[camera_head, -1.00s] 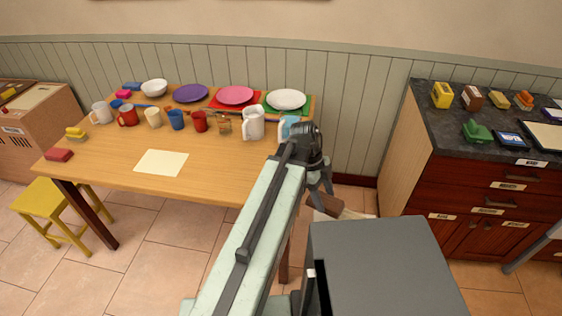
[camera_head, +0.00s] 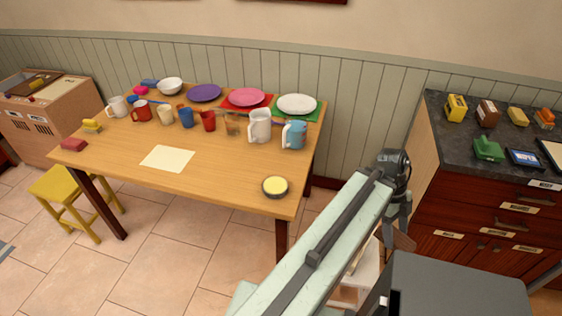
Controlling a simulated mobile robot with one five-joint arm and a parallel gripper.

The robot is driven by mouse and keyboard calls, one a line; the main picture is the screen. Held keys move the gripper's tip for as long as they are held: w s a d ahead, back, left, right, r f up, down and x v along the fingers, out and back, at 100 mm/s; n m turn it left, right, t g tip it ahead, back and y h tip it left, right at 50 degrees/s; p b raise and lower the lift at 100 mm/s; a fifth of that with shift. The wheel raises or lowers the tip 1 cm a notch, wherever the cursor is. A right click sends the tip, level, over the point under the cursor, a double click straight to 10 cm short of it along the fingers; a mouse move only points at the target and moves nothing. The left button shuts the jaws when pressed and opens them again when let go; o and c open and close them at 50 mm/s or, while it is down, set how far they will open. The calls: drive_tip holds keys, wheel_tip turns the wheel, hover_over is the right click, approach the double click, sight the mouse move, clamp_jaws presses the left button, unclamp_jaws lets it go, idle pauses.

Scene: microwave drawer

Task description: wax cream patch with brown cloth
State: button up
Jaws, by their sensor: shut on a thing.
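The cream patch (camera_head: 168,158) is a pale flat rectangle on the wooden table (camera_head: 222,168), left of the middle, with nothing on it. My gripper (camera_head: 398,222) points down beyond the table's right end, between the table and the dark counter. It is shut, and a brown piece that looks like the brown cloth (camera_head: 402,239) shows just under its fingers. My arm and body hide part of it. A round dark tin with pale yellow content (camera_head: 275,186) stands open near the table's front right corner.
A row of mugs, including a light blue one (camera_head: 294,135), and plates like the white one (camera_head: 297,104) fill the table's back. Sponges and brushes stand on the counter (camera_head: 450,125). The table's front middle is clear.

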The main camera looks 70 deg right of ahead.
drive_tip(key=w+d+r+n+h+p, duration=0.1)
drive_tip(key=w+d+r+n+p, duration=0.3)
drive_tip(key=w, duration=0.7)
drive_tip(key=w+d+f+n+h+b, duration=0.1)
drive_tip(key=w+d+n+h, duration=0.15)
drive_tip(key=w+d, duration=0.55)
drive_tip(key=w+r+n+h+p, duration=0.2)
drive_tip(key=w+n, duration=0.4)
drive_tip(key=w, duration=1.8)
drive_tip(key=shift+y, duration=0.25)
wheel_tip(320, 180, down, 6)
drive_tip(key=b, duration=0.6)
drive_tip(key=shift+a+f, duration=0.1)
drive_tip(key=shift+f+b, duration=0.5)
drive_tip(key=shift+b, duration=0.1)
wheel_tip(320, 180, up, 7)
drive_tip(key=p, duration=0.7)
